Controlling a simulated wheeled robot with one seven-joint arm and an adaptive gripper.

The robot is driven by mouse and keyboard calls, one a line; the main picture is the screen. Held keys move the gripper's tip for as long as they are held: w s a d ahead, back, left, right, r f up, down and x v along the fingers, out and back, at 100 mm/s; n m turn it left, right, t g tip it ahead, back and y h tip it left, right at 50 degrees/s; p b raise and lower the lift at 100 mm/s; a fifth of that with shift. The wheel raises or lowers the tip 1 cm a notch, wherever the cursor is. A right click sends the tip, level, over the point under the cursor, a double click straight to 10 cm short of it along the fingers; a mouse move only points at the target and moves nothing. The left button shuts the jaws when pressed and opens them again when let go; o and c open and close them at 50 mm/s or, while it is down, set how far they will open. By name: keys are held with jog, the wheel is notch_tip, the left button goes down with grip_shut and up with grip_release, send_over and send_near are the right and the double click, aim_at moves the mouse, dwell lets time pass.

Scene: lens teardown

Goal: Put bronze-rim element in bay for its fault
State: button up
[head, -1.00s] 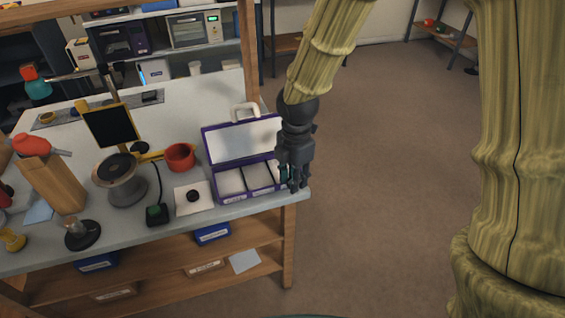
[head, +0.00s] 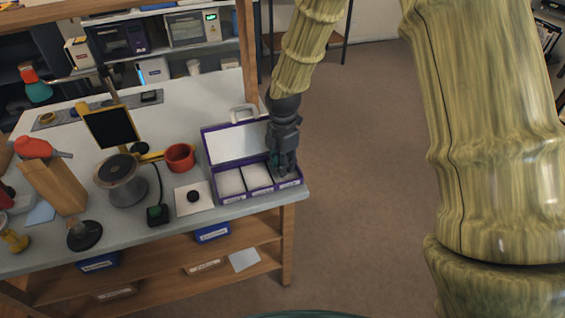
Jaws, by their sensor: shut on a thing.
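A purple case (head: 234,199) with its lid up stands at the right end of the workbench. Its bays are pale and have small labels on the front edge, too small to read. My gripper (head: 283,174) points down at the rightmost bay, with its fingertips at or just inside it. The fingers look closed together on something small. The bronze-rim element is not visible; the fingers hide whatever they hold. I cannot tell whether it touches the bay floor.
A white pad with a dark round piece (head: 193,196) lies left of the case. A red pot (head: 180,157), a grey round device (head: 126,188) and a dark-based stand (head: 84,235) stand further left. The raised lid (head: 236,144) is close behind my gripper.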

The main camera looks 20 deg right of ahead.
jog(key=shift+f, duration=0.25)
jog(key=o, duration=0.8)
jog(key=shift+r, duration=0.1)
notch_tip(320, 180, up, 12)
jog(key=shift+r+b, duration=0.1)
jog(key=shift+b, duration=0.3)
